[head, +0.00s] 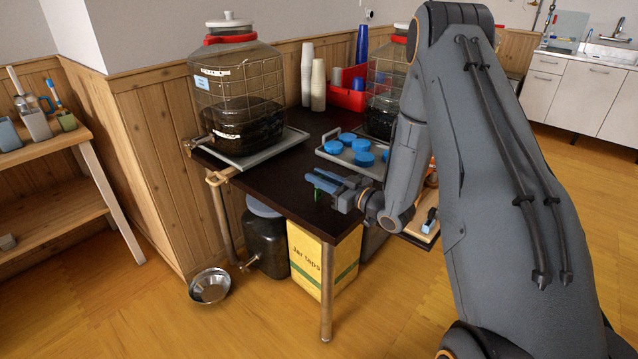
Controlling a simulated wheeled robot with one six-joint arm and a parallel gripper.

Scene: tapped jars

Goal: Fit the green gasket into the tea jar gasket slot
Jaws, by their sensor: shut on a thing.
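My gripper (318,178) reaches in from the right over the front part of the dark table and is shut on a small green thing (318,194), which looks like the green gasket. Only a sliver of it shows below the fingers, so its shape is not clear. A large glass jar (237,95) with dark liquid, a red collar and a white lid stands at the table's left, with a tap at its lower left. A second similar jar (384,88) stands at the back right, partly hidden by my arm. The labels are too small to read, and I cannot make out a gasket slot.
A grey tray (327,150) holds several blue lids between the jars. White cup stacks (318,85) and a red bin (350,98) stand behind. The dark tabletop (265,180) is bare at front left. Below are a yellow "Jar taps" box (305,262), a dark jar (266,240) and a metal bowl (210,286).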

